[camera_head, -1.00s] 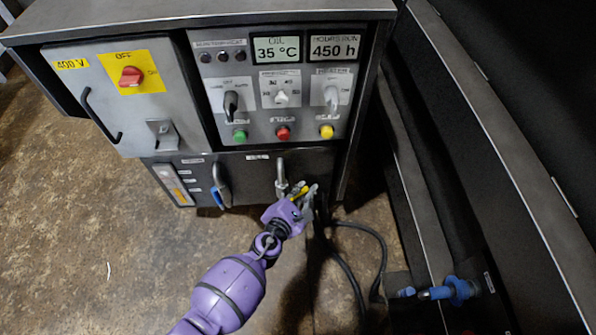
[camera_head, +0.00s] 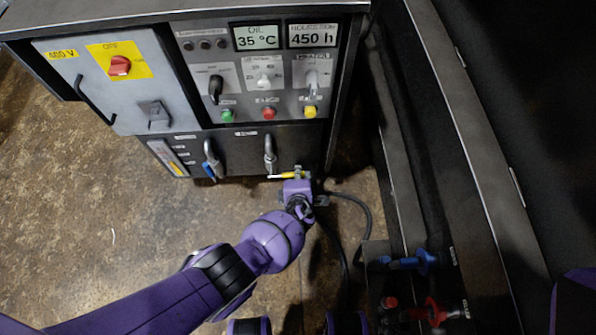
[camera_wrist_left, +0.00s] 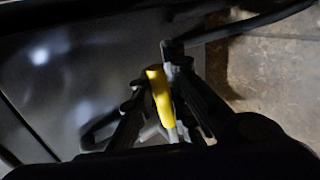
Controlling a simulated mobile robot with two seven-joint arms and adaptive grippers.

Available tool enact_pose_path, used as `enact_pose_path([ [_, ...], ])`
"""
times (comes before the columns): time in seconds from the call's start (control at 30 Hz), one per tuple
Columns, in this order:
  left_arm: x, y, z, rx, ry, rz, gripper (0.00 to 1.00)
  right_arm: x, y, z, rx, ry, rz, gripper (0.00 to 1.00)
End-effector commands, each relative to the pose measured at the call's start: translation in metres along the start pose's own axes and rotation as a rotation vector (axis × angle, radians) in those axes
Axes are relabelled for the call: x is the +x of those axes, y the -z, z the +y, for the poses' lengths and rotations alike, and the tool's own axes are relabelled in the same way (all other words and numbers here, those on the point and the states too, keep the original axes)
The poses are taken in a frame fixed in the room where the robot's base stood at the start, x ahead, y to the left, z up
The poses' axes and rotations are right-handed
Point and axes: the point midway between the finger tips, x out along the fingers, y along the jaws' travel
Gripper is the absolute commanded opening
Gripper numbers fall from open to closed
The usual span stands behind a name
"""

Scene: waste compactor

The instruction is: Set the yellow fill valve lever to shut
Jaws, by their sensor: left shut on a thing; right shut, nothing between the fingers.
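The yellow fill valve lever (camera_head: 288,175) is low at the front of the grey machine cabinet, below a bent grey pipe. In the head view it lies nearly level across the picture, its visible end pointing left. In the left wrist view the yellow lever (camera_wrist_left: 160,92) sits between the two dark fingers. My left gripper (camera_head: 299,174) is shut on the lever; its fingers partly hide the lever and the valve body. My right gripper is not in view.
The cabinet's panel (camera_head: 262,85) with knobs and buttons is above. A blue-handled valve (camera_head: 210,170) is left of the lever. Black hoses (camera_head: 350,205) run on the floor to the right, near blue (camera_head: 412,261) and red (camera_head: 432,312) fittings. Open floor lies left.

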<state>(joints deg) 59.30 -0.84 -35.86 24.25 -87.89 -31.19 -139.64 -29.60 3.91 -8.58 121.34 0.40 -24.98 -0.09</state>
Motion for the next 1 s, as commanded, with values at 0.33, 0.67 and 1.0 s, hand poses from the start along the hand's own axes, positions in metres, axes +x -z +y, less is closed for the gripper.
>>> enact_pose_path([
  [0.33, 0.0031, 0.0026, -0.0073, 0.058, 0.005, 0.038, 0.0, 0.0019, 0.0024, 0.0039, -0.008, -0.004, 0.006, 0.0],
  [0.67, 0.0032, 0.004, -0.008, 0.063, 0.005, 0.044, 0.0, 0.002, -0.0047, 0.0048, -0.008, -0.005, -0.007, 0.0],
  [1.0, 0.0033, 0.0031, -0.0075, 0.06, 0.005, 0.042, 0.33, 0.0021, -0.0055, 0.0048, -0.009, -0.005, -0.009, 0.0],
])
